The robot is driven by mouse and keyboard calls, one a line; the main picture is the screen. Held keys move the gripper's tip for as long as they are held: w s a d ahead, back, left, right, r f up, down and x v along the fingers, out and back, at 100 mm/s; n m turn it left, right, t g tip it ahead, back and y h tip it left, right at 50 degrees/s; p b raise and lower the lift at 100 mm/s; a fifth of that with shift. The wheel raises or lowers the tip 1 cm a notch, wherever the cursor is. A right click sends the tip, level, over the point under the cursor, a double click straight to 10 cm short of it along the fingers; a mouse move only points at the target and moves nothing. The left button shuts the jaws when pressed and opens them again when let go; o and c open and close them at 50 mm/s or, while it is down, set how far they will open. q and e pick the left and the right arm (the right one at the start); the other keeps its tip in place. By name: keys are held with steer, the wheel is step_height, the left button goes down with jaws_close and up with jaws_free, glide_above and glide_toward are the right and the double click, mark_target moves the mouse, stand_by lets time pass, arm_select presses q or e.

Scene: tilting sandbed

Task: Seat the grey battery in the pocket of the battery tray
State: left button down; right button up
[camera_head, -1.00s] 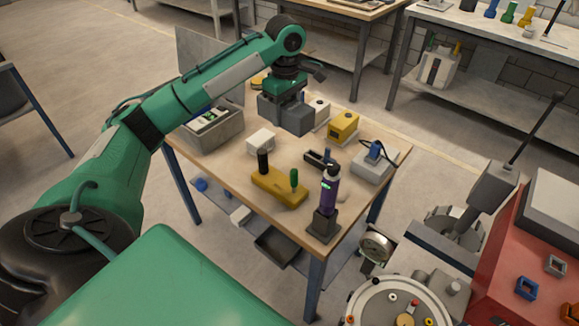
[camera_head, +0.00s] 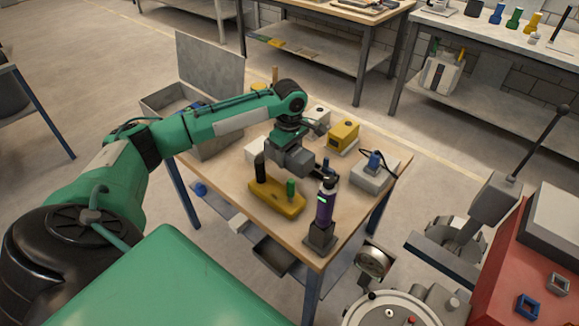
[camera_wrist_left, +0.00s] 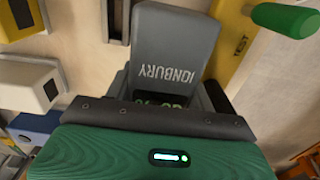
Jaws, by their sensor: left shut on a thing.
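The grey battery (camera_wrist_left: 175,45), marked IONBURY, is held at my left gripper (camera_wrist_left: 160,100) in the left wrist view. The gripper is shut on it. In the head view my left gripper (camera_head: 291,157) is over the middle of the wooden table, behind the yellow block, and the arm hides much of the battery. My right gripper is not in view.
A yellow block (camera_head: 275,202) with a black and a green upright stands close in front. A yellow box (camera_head: 344,134) and a white unit with a blue plug (camera_head: 372,177) are at right. A grey bin (camera_head: 222,142) is at left.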

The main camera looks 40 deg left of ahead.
mark_target(290, 176)
arm_select(q)
steer(key=shift+w+f, duration=0.1)
steer(key=shift+f, duration=2.6)
steer(key=c, duration=0.8)
jaws_free()
steer(key=shift+f, duration=0.1)
